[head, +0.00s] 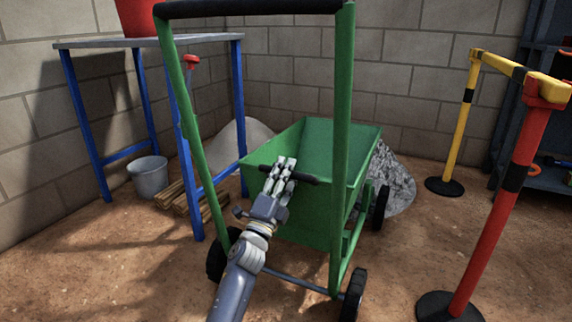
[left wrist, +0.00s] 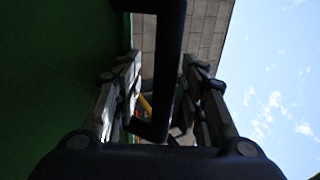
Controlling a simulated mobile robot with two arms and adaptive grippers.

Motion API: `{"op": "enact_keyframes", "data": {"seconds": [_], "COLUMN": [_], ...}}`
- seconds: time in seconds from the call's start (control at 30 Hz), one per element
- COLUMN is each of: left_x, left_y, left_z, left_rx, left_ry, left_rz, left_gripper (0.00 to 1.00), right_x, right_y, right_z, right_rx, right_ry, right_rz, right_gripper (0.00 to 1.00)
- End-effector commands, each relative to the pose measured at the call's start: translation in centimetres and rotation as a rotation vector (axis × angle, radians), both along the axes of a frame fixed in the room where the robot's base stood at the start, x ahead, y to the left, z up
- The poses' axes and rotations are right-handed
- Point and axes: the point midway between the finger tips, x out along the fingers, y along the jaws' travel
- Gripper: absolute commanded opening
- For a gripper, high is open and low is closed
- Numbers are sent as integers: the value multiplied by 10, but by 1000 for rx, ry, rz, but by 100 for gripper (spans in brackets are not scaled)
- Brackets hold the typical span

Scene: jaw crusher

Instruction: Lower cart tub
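The green cart has a tub (head: 312,217) between the uprights of its tall push frame (head: 342,150). The tub looks close to level and its inside looks empty. A short black handle bar (head: 303,178) sits on the tub's near wall, just below the rim. My left gripper (head: 286,162) is at this bar, near its left part. In the left wrist view the black bar (left wrist: 168,65) passes between the two fingers, with a gap showing on each side. The fingers are apart around it. My right gripper is not in view.
A blue-legged table (head: 150,42) with a red container (head: 137,17) stands at the left. A grey bucket (head: 148,177) is below it. Gravel (head: 396,185) lies behind the cart. A red barrier post (head: 494,200) and a yellow one (head: 461,125) stand at the right.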

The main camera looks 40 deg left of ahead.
Motion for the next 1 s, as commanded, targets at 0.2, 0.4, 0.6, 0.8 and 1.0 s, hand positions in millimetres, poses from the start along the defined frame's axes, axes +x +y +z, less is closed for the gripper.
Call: {"op": "enact_keyframes", "data": {"seconds": [0.2, 0.4, 0.6, 0.8, 1.0], "left_x": [-1, -2, -3, -3, 0], "left_y": [-1, -2, -2, -1, 2], "left_z": [40, 75, 96, 102, 92], "left_rx": [10, 10, 8, 9, 2], "left_ry": [-4, -9, -13, -14, 5], "left_rz": [-2, -5, -5, -3, 1], "left_gripper": [38, 38, 45, 49, 48], "right_x": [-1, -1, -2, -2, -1], "right_y": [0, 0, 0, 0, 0], "right_z": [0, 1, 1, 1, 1], "right_rx": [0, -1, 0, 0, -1], "right_ry": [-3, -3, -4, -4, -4], "right_rz": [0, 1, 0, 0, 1], "right_gripper": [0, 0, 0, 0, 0]}}
